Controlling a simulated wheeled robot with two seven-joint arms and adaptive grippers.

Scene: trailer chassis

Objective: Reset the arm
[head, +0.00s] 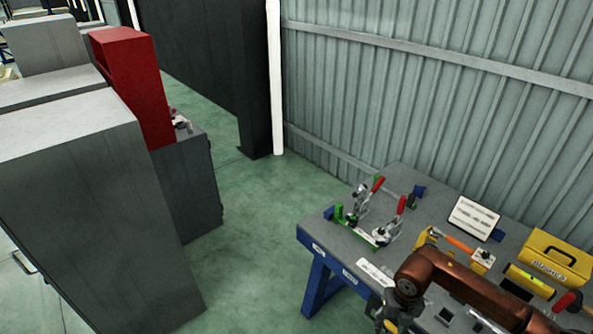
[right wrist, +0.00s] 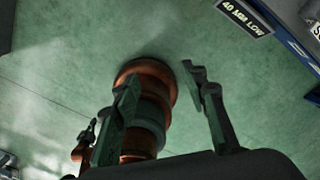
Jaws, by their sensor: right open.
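My right arm (head: 455,285) is copper-coloured and comes in from the lower right in the head view, bent over the front of the workbench. My right gripper (head: 392,312) hangs from it at the bottom edge, by the bench's front edge, and is partly cut off. In the right wrist view its two fingers (right wrist: 160,74) are spread apart, with nothing held between them. A copper and dark part of my own body shows behind them, above the green floor. My left gripper is in neither view.
The workbench (head: 336,237) carries clamps with red handles on a green fixture (head: 362,232), a yellow toolbox (head: 556,258), a white sign (head: 473,218) and an orange-handled tool (head: 462,246). Grey cabinets (head: 95,215) and a red box (head: 131,85) stand left. Green floor (head: 255,215) between is clear.

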